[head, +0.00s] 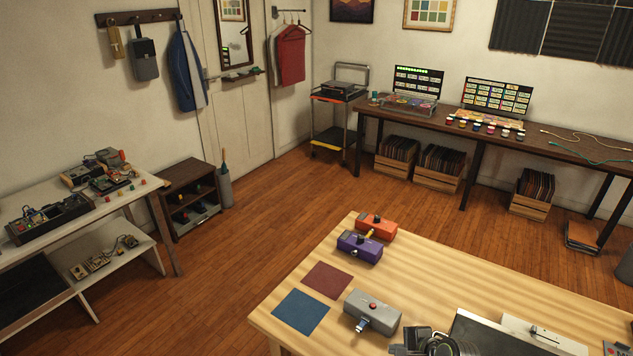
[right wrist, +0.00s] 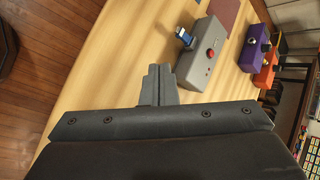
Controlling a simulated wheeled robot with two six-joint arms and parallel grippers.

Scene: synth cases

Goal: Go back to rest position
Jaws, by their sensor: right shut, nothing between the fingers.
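My right gripper (head: 398,349) is at the bottom edge of the head view, over the wooden table (head: 455,265). In the right wrist view its fingers (right wrist: 160,70) are shut together with nothing between them. A grey box with a red button (head: 373,313) stands on the table just beyond the gripper, apart from it in the head view. My left gripper is in neither view.
A purple box (head: 359,247) and an orange box (head: 376,226) stand at the table's far left edge. A maroon square (head: 327,280) and a blue square (head: 300,312) lie nearer. A white bench (head: 85,230) with devices stands left. The floor between is clear.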

